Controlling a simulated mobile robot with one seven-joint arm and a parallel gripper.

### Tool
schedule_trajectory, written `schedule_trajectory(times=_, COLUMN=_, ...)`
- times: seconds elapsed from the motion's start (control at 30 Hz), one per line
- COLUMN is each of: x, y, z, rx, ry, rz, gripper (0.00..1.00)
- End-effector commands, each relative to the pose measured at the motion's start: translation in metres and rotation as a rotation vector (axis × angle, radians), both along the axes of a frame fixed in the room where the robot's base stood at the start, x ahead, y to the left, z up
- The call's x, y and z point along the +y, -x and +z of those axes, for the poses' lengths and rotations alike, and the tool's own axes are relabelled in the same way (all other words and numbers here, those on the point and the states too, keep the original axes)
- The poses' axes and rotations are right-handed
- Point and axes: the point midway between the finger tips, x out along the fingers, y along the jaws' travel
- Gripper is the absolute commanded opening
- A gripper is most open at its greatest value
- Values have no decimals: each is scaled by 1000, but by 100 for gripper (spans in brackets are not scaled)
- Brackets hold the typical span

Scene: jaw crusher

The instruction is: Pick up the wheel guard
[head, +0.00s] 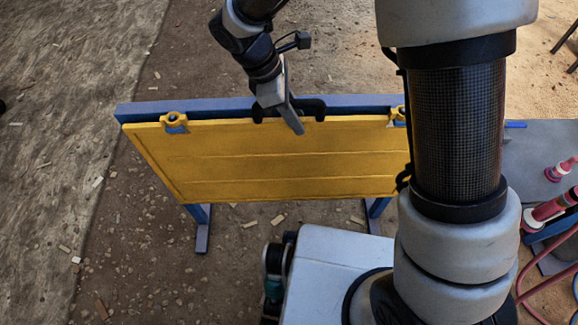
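The wheel guard (270,163) is a wide yellow panel with two shallow ribs and a yellow eyelet at each top corner. It hangs upright against a blue stand (145,108). A black handle (316,107) sits at the middle of its top edge. My gripper (292,118) is at this handle, coming down from above. One grey finger shows in front of the handle and the panel's top edge. The other finger is hidden, so I cannot tell whether the gripper is closed on the handle. My arm covers the panel's right end.
The stand's blue feet (202,238) rest on dirt ground with scattered chips. At the right, a grey table (535,150) holds a red and white bottle (560,170) and a larger red item (553,207). The ground left of the stand is open.

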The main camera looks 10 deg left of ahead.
Motion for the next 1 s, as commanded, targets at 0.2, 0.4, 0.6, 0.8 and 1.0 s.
schedule_trajectory(times=0.2, x=0, y=0, z=0, rx=0, ry=0, rz=0, gripper=0)
schedule_trajectory(times=0.4, x=0, y=0, z=0, rx=1, ry=0, rz=0, gripper=0)
schedule_trajectory(times=0.6, x=0, y=0, z=0, rx=1, ry=0, rz=0, gripper=0)
schedule_trajectory(times=0.8, x=0, y=0, z=0, rx=1, ry=0, rz=0, gripper=0)
schedule_trajectory(times=1.0, x=0, y=0, z=0, rx=1, ry=0, rz=0, gripper=0)
